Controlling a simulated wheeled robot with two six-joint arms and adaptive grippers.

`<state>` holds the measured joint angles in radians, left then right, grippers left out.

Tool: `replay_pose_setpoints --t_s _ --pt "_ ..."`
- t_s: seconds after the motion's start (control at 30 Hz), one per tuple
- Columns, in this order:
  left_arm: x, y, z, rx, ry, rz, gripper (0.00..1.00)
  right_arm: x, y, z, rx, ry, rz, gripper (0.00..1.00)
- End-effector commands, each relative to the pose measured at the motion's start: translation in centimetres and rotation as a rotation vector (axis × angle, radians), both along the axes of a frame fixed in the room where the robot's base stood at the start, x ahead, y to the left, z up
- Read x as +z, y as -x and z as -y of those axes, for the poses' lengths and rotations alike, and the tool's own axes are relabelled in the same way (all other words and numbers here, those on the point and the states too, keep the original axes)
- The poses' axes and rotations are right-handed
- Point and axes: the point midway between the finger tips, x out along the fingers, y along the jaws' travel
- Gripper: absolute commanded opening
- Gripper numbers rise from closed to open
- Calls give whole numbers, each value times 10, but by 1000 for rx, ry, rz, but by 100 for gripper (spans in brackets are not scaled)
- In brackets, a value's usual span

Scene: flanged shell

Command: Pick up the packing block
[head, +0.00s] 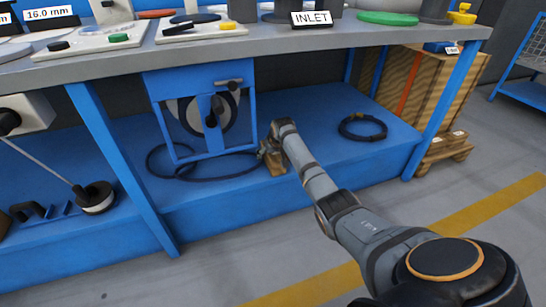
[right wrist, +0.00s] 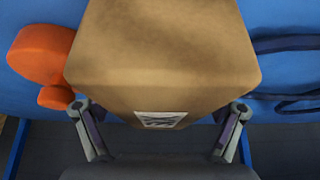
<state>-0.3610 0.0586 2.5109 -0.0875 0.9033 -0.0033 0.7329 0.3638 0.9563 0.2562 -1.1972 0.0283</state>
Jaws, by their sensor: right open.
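The packing block (right wrist: 165,60) is a tan-brown block with rounded edges and a small printed label on its near face. It fills the upper middle of the right wrist view. In the head view the block (head: 275,163) shows only partly, on the blue lower shelf (head: 320,165) under the bench. My right gripper (head: 268,148) reaches down to it and hides part of it. In the right wrist view the fingers of my right gripper (right wrist: 162,108) are spread wide, one beside each side of the block's near end. Whether they touch it is unclear. My left gripper is out of view.
A rounded orange object (right wrist: 40,52) lies close beside the block. A blue-framed reel unit (head: 205,108) and black cable (head: 185,174) are left of my gripper; a black cable coil (head: 362,127) lies to the right. The bench top (head: 250,45) overhangs the shelf.

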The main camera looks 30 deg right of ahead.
Motion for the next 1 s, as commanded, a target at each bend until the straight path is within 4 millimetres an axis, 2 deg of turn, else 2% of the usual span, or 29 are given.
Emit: replay_pose_setpoints --t_s 0.4,0.47,0.9,0.97,1.0 --pt "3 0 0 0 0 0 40 -2 0 0 0 0 0 83" --pt "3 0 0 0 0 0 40 -2 0 0 0 0 0 76" --pt "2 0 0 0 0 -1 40 -2 0 0 0 0 0 16" --pt "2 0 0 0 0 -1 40 -2 0 0 0 0 0 9" --pt "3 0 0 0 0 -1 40 -1 -1 0 0 1 3 8"
